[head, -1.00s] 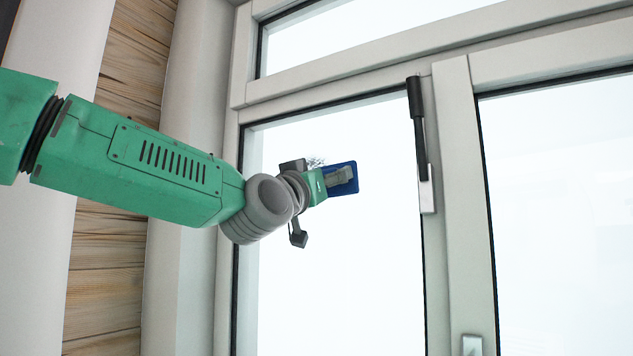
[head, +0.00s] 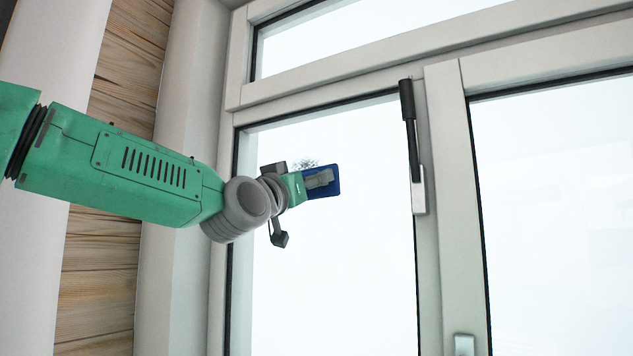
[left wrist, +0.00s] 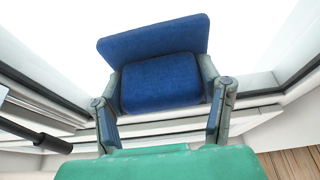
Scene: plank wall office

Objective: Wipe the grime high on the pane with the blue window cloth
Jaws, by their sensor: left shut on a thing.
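My left gripper (head: 318,179) is shut on the blue window cloth (head: 334,178), a flat blue pad, in front of the left window pane (head: 340,260). In the left wrist view both fingers of the gripper (left wrist: 160,95) grip the sides of the cloth's blue block (left wrist: 160,82), with its wider flat part (left wrist: 155,37) beyond. A dark speckled patch of grime (head: 304,165) shows on the pane just above and left of the cloth, partly hidden by the gripper. I cannot tell whether the cloth touches the glass. My right gripper is in neither view.
The white window frame (head: 438,230) surrounds the panes. A dark-handled window handle (head: 410,130) sticks out on the upright to the right of the cloth. A pale round column (head: 180,130) and plank wall (head: 128,75) stand at the left.

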